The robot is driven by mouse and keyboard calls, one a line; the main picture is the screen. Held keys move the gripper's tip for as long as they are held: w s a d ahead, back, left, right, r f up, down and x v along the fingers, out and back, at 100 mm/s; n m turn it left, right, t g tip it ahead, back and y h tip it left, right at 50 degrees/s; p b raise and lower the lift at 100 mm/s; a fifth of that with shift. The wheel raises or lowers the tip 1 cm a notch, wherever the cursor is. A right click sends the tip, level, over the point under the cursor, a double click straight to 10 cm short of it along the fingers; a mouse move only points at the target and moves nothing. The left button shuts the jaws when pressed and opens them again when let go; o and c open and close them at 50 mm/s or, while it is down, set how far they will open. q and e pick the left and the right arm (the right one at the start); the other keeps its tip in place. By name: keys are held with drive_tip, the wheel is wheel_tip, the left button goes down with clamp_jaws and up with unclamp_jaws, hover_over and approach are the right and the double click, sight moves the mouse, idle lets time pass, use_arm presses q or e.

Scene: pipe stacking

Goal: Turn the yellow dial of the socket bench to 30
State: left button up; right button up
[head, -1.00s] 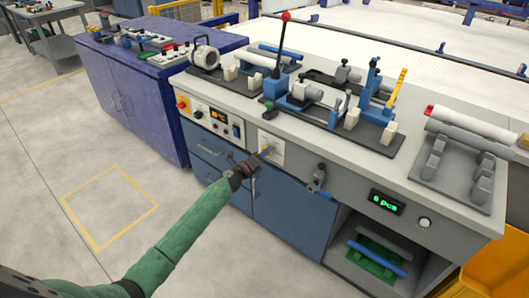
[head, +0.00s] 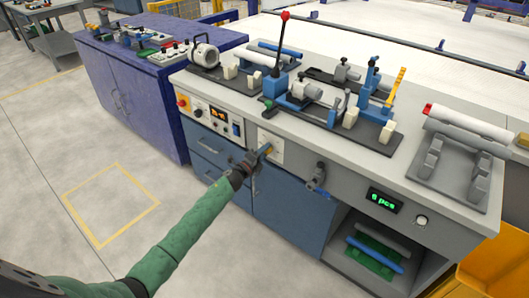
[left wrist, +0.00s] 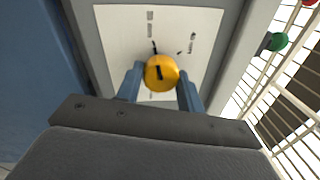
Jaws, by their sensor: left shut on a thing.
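The yellow dial (left wrist: 161,72) sits on a white plate with dark scale marks (left wrist: 115,35) on the bench front. A black pointer line shows on its face; the scale numbers are too small to read. My left gripper (left wrist: 160,85) is shut on the dial, one blue finger on each side. In the head view the left gripper (head: 262,152) reaches the white plate (head: 277,156) from the lower left and mostly hides the dial. The grey socket bench (head: 345,155) carries the plate. My right gripper is out of view.
A control panel with a small orange display (head: 217,113) is left of the plate. A dark fitting (head: 316,178) sticks out to its right, near a green "6 pcs" display (head: 384,201). A red-knobbed lever (head: 281,45) and pipe fixtures stand on top. The floor at left is clear.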

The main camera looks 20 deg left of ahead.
use_arm(q)
drive_tip(key=o, duration=1)
drive_tip(key=b+v, duration=0.1)
drive_tip(key=v, duration=0.6)
drive_tip(key=shift+s+a+f, duration=0.1)
drive_tip(key=shift+s+a, duration=0.1)
drive_tip(key=shift+s, duration=0.15)
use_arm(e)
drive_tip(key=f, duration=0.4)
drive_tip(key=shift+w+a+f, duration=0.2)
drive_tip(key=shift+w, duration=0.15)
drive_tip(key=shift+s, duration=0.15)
